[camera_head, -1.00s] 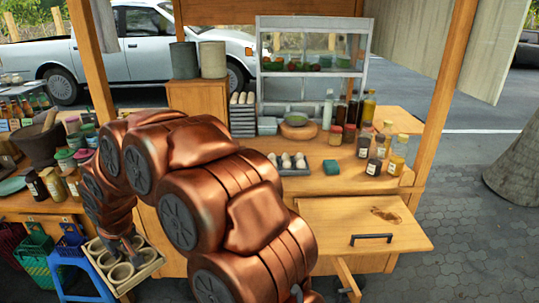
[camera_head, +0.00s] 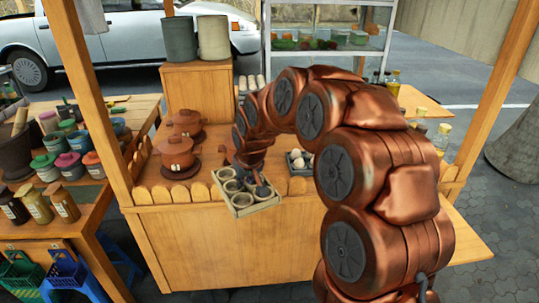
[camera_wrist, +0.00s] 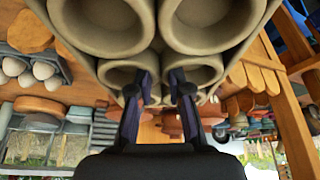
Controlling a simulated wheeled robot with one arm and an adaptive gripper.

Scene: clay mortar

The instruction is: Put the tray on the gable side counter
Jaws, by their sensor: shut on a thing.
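A pale tray (camera_head: 258,208) holds several round clay cups (camera_head: 231,187). My gripper (camera_head: 258,187) is shut on it at its right part in the head view and holds it in front of the wooden cart's counter (camera_head: 208,160), near its scalloped edge. The wrist view shows the tray (camera_wrist: 161,30) close above, with my gripper's two dark fingers (camera_wrist: 159,90) at its cups. The exact contact is partly hidden. I cannot tell from the pictures which counter is the gable side one.
Lidded clay pots (camera_head: 177,152) stand on the cart's left part. A dark egg tray (camera_head: 300,160) sits right of my wrist. A wooden post (camera_head: 92,95) rises at the left. A jar table (camera_head: 50,222) stands left of it.

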